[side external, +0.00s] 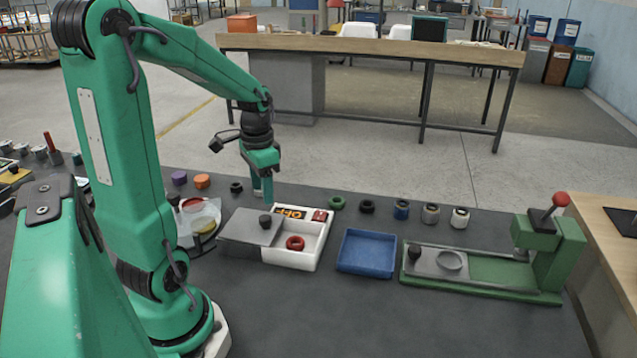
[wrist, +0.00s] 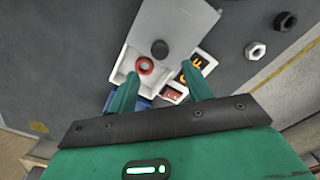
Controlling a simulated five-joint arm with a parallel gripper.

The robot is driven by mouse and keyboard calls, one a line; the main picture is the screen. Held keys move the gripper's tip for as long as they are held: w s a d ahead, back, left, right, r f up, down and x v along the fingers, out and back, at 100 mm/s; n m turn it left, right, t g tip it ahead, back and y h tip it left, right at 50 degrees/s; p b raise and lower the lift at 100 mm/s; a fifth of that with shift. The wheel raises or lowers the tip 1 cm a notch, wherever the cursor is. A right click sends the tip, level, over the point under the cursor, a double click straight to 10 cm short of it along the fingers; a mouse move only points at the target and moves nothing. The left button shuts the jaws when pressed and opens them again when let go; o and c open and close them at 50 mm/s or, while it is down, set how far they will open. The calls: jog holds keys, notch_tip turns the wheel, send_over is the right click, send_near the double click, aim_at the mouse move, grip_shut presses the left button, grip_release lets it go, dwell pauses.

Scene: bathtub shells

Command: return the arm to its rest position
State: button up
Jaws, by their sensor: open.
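My green gripper (side external: 262,188) hangs pointing down behind the white box (side external: 312,249), above the dark table, with the arm reaching out from the left. In the wrist view, the two fingers of my gripper (wrist: 160,70) are spread apart with nothing held between them. The box shows beyond the fingertips there. Its grey lid (side external: 243,228) with a black knob (side external: 265,221) covers the left part. A red ring (side external: 295,243) lies in the uncovered part, beside an orange-on-black "OFF" label (side external: 290,212).
A blue tray (side external: 367,252) and a green press (side external: 480,285) with a red-ball lever (side external: 560,199) stand to the right. Several rings and nuts line the back, including a green ring (side external: 337,203) and an orange one (side external: 202,181). The front of the table is clear.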

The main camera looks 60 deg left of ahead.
dwell(0.3)
jog(key=s+d+r+t, duration=0.1)
jog(key=d+r+t, duration=0.1)
jog(key=d+r, duration=0.3)
jog(key=s+d+r+t, duration=0.2)
jog(key=d+r+t, duration=0.1)
jog(key=d, duration=1)
jog(key=shift+s+r+t, duration=0.15)
jog(key=shift+r+t, duration=0.15)
jog(key=shift+r, duration=0.55)
